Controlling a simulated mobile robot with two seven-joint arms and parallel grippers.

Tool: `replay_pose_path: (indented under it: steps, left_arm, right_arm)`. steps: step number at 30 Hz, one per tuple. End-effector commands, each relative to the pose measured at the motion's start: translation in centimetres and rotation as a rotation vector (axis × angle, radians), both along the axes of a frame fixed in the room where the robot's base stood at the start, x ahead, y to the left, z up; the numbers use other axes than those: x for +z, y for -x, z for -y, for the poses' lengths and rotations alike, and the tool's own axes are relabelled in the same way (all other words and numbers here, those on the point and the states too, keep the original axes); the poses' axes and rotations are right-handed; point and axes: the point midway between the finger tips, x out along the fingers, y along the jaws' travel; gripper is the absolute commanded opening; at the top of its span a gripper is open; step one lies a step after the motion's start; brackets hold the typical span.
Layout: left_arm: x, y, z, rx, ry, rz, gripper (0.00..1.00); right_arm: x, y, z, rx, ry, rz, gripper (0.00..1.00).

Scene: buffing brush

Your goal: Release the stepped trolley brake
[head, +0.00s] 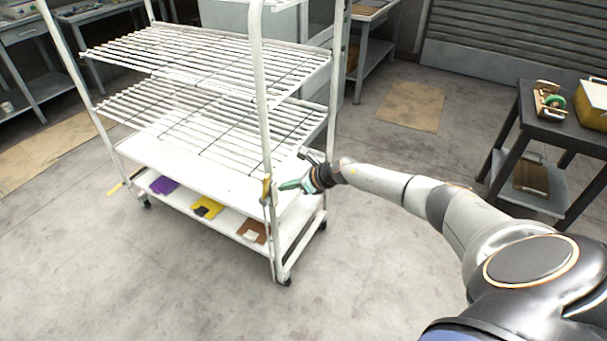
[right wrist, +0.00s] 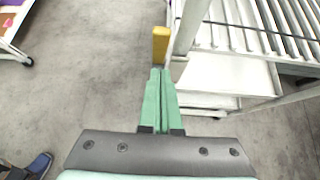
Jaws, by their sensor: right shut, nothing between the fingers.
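The white stepped trolley (head: 258,90) stands left of centre in the head view, with wire shelves above and solid shelves below. Its yellow brake lever (head: 266,190) is on the near corner post. It also shows in the right wrist view as an upright yellow handle (right wrist: 161,45) beside the white post. My right gripper (head: 284,186) is shut and empty, its green fingers pointing at the lever. In the right wrist view the fingertips (right wrist: 158,72) are right at the lever's lower end; I cannot tell whether they touch. My left gripper is not in view.
Purple, yellow and brown pieces (head: 207,208) lie on the trolley's bottom shelf. A dark table (head: 553,110) with a yellow box (head: 592,104) stands at the right. Workbenches line the back. The floor in front of the trolley is clear.

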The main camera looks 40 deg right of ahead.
Motion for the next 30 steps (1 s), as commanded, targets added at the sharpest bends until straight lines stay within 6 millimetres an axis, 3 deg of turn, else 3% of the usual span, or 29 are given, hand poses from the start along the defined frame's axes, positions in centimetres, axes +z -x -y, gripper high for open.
replay_pose_path:
  steps: [9, 15, 30]
  left_arm:
    - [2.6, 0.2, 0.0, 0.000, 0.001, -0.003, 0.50]
    - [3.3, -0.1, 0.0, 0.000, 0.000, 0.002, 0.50]
    - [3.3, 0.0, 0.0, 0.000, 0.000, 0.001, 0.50]
  right_arm:
    - [5.9, 2.4, 1.2, 0.003, 0.005, 0.001, 0.00]
    - [8.2, 3.5, 1.6, 0.002, 0.004, -0.002, 0.00]
    - [9.0, 3.9, 1.6, 0.001, 0.001, -0.002, 0.00]
